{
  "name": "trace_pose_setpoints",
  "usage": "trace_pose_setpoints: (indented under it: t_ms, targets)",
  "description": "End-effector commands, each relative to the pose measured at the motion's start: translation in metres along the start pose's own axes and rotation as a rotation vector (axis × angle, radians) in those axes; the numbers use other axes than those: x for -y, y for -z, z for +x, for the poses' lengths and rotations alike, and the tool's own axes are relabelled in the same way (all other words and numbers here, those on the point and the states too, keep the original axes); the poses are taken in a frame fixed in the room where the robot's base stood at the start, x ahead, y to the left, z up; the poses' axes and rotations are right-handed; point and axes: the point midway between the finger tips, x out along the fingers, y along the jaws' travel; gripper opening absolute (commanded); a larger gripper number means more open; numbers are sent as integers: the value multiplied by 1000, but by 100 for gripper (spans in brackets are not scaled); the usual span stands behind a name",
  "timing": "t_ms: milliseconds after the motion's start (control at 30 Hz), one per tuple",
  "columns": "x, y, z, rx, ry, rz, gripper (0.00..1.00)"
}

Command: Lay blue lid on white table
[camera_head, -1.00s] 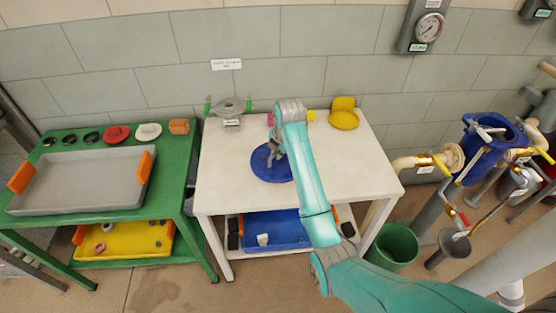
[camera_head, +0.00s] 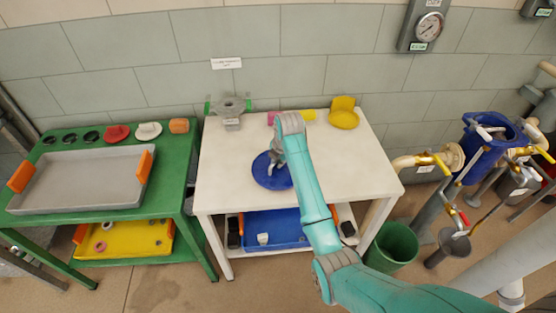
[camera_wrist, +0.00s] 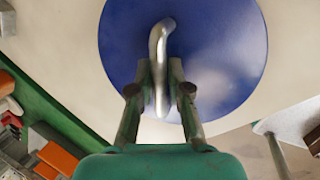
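The blue lid (camera_head: 262,176) is a round disc with a bent silver handle. It is level over the front middle of the white table (camera_head: 225,177), at or very close to the top; I cannot tell if it touches. My gripper (camera_head: 274,160) is above the lid, partly hidden by my arm in the head view. In the wrist view, the two fingers of my gripper (camera_wrist: 160,75) are on either side of the handle and look closed on it, with the blue lid (camera_wrist: 225,50) filling the upper middle.
A grey flanged part (camera_head: 231,106) and a yellow part (camera_head: 343,114) stand at the table's back. The left and right of the tabletop are clear. A green table (camera_head: 170,180) with a grey tray is at left. A green bin (camera_head: 395,245) and blue-topped piping are at right.

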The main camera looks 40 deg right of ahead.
Motion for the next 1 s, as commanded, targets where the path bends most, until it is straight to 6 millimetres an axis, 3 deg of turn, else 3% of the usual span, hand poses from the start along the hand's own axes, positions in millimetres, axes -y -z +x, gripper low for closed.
trace_pose_setpoints:
  t_ms: [467,1000]
  targets:
    - [-1,-1,-8,0,-1,0,38]
    - [-1,-1,-103,2,-3,0,38]
